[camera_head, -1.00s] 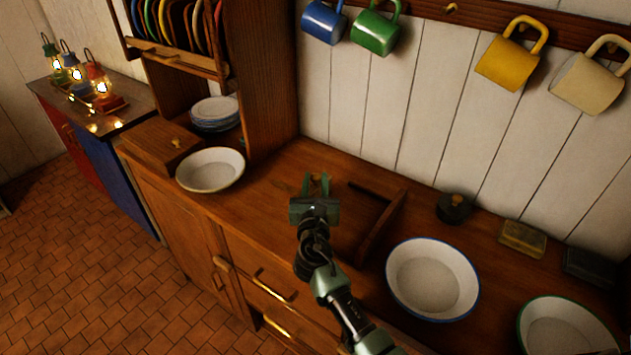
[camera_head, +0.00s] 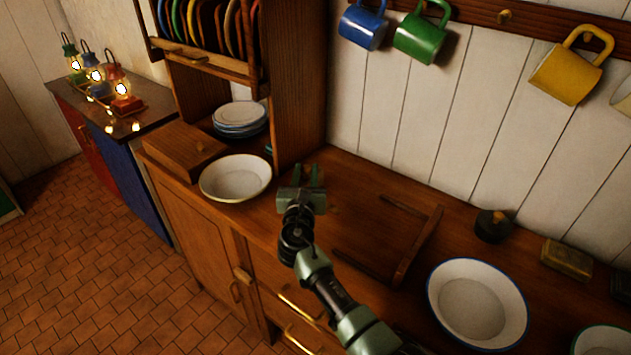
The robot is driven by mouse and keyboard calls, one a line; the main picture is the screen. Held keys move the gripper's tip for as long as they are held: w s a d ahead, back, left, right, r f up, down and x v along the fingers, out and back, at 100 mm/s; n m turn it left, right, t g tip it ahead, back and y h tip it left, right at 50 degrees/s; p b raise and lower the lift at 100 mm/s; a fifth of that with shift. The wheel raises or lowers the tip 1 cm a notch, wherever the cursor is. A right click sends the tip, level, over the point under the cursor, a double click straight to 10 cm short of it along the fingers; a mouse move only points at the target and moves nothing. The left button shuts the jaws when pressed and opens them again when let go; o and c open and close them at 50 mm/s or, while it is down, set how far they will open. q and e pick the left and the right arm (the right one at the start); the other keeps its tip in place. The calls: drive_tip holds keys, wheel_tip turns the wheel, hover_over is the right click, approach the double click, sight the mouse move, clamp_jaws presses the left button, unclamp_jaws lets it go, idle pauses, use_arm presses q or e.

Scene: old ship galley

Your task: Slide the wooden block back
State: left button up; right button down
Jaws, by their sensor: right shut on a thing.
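A wooden block (camera_head: 180,152) with a small brass knob on top sits at the left end of the counter, beside the plate cabinet. My right gripper (camera_head: 311,172) is over the counter, to the right of the block and of a white bowl, well apart from the block. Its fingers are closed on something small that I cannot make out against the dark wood. My left gripper is not in view.
The white bowl (camera_head: 236,178) stands close to the block, and stacked plates (camera_head: 240,115) are in the cabinet niche. A wooden frame (camera_head: 417,245), a blue-rimmed bowl (camera_head: 478,304) and a dark round object (camera_head: 493,226) are to the right. Mugs hang above.

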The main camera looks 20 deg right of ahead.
drive_tip(key=shift+a+r, duration=0.1)
drive_tip(key=shift+a, duration=0.1)
drive_tip(key=shift+r, duration=0.1)
drive_tip(key=c, duration=1.3)
unclamp_jaws()
drive_tip(key=shift+c, duration=0.2)
drive_tip(key=shift+o, duration=1.2)
drive_tip(key=shift+w, duration=0.1)
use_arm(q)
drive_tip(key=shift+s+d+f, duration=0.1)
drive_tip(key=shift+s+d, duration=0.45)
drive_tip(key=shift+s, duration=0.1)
use_arm(e)
drive_tip(key=shift+w+f, duration=0.1)
drive_tip(key=shift+f, duration=0.1)
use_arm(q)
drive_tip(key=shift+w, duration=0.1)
use_arm(e)
drive_tip(key=shift+s, duration=0.3)
drive_tip(key=v, duration=0.7)
drive_tip(key=shift+s+a, duration=0.15)
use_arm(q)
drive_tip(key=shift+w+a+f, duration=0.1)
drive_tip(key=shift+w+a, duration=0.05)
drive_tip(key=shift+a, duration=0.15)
